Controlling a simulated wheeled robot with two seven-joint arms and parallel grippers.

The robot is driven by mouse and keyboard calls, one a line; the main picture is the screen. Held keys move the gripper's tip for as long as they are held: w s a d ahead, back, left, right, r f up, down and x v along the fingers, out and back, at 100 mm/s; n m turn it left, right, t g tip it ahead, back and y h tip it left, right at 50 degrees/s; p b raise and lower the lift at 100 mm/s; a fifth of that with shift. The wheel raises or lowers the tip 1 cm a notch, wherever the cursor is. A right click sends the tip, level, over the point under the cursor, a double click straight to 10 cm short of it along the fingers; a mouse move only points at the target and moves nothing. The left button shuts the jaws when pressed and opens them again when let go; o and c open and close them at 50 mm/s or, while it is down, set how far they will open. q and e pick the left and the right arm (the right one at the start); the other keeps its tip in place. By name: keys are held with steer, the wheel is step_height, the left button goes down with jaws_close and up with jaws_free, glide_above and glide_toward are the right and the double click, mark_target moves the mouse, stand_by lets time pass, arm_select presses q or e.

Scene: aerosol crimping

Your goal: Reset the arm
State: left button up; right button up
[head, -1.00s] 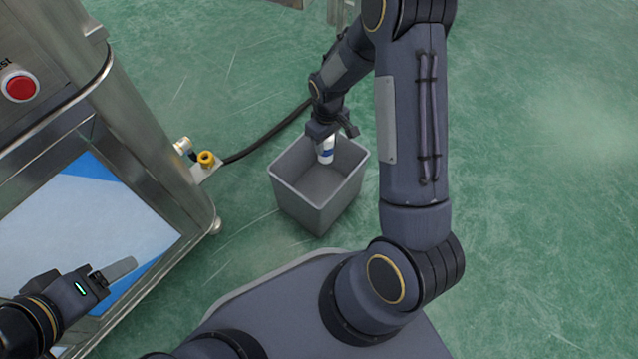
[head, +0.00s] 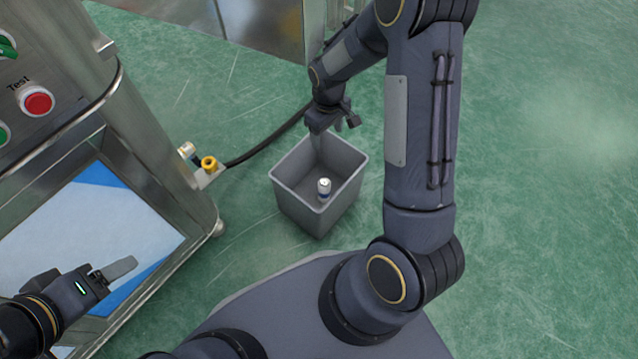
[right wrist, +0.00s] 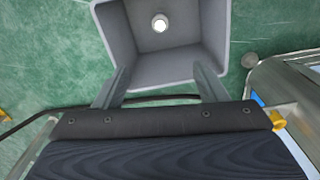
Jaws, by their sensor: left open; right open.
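My right gripper (head: 335,130) is open and empty above the far rim of the grey bin (head: 284,192). In the right wrist view its two fingers (right wrist: 163,85) are spread wide with nothing between them, in front of the bin (right wrist: 120,50). My left gripper (head: 118,270) is open at the lower left, in front of the machine's white and blue panel. It holds nothing that I can see.
The steel machine (head: 150,130) with a red Test button (head: 38,101) stands on the left. A brass fitting (head: 208,163) and a black hose (head: 265,147) run beside the bin. Another steel cabinet (head: 265,25) stands behind. The green floor (head: 550,200) on the right is clear.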

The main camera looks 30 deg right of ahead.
arm_select(q)
steer(key=shift+r, duration=0.2)
arm_select(e)
steer(key=shift+r, duration=0.6)
steer(key=s+a+r+m+t+y, duration=0.1)
steer(key=s+r, duration=0.3)
steer(key=r, duration=0.3)
steer(key=s+a+r+m+t+y, duration=0.1)
steer(key=s+r+m+t, duration=0.1)
steer(key=s+r, duration=0.35)
steer(key=s+a+r+m+t+y, duration=0.1)
steer(key=s+a+r, duration=0.25)
steer(key=s, duration=0.25)
steer(key=s+a+r+m+t+y, duration=0.1)
steer(key=s+a+r+t, duration=0.1)
steer(key=s+r, duration=0.4)
arm_select(q)
step_height(320, 180, up, 35)
steer(key=p, duration=3.5)
arm_select(e)
step_height(320, 180, up, 33)
steer(key=shift+s+r, duration=0.15)
arm_select(q)
steer(key=shift+f, duration=0.1)
arm_select(e)
steer(key=shift+c, duration=0.2)
